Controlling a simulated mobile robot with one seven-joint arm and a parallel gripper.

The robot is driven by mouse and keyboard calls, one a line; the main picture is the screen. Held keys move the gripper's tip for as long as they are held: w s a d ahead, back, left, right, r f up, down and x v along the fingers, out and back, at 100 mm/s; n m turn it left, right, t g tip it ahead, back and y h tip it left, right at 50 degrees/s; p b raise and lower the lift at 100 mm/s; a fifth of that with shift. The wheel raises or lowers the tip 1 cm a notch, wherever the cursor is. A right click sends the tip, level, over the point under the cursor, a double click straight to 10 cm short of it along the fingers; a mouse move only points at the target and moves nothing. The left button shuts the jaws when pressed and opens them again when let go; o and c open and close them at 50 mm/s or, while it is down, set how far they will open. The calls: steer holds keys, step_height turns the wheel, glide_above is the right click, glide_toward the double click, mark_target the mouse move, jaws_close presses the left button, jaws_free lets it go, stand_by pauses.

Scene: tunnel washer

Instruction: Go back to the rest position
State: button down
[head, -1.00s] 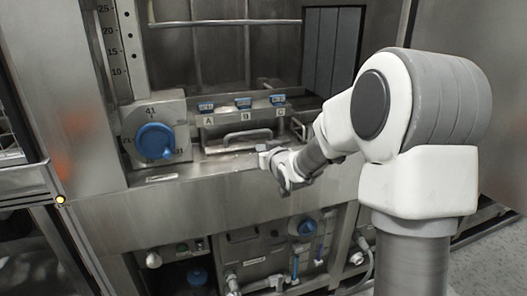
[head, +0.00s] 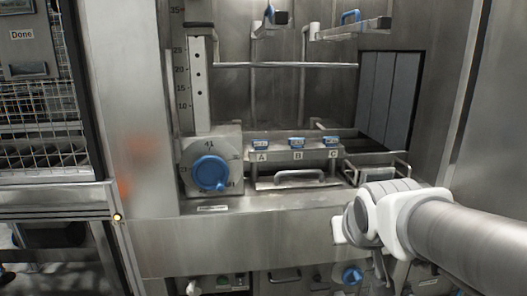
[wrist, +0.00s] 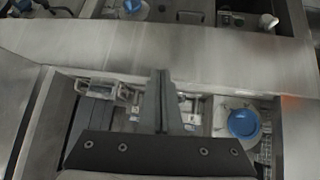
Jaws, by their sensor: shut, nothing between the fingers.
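My gripper (wrist: 162,100) shows in the wrist view with its two dark fingers together and nothing between them. In the head view my white and grey arm comes in from the right, in front of the washer's lower right front. My fingers cannot be made out clearly there. The wrist view looks at the washer's front from close by. It shows a round blue knob (wrist: 243,123) to the right of my fingers, apart from them.
The steel washer has a blue dial (head: 209,173), three blue-topped switches marked A, B and C (head: 297,143), and a handled lid (head: 298,180). A lower blue knob (head: 352,275) is near my arm. A wire rack (head: 38,100) stands at left.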

steer(key=s+a+f+g+y, duration=0.1)
steer(key=s+f+g, duration=0.15)
steer(key=s, duration=1.35)
step_height(320, 180, up, 18)
steer(key=w+p, duration=0.1)
steer(key=p, duration=1.6)
steer(key=shift+g+p, duration=0.35)
steer(key=shift+a, duration=0.1)
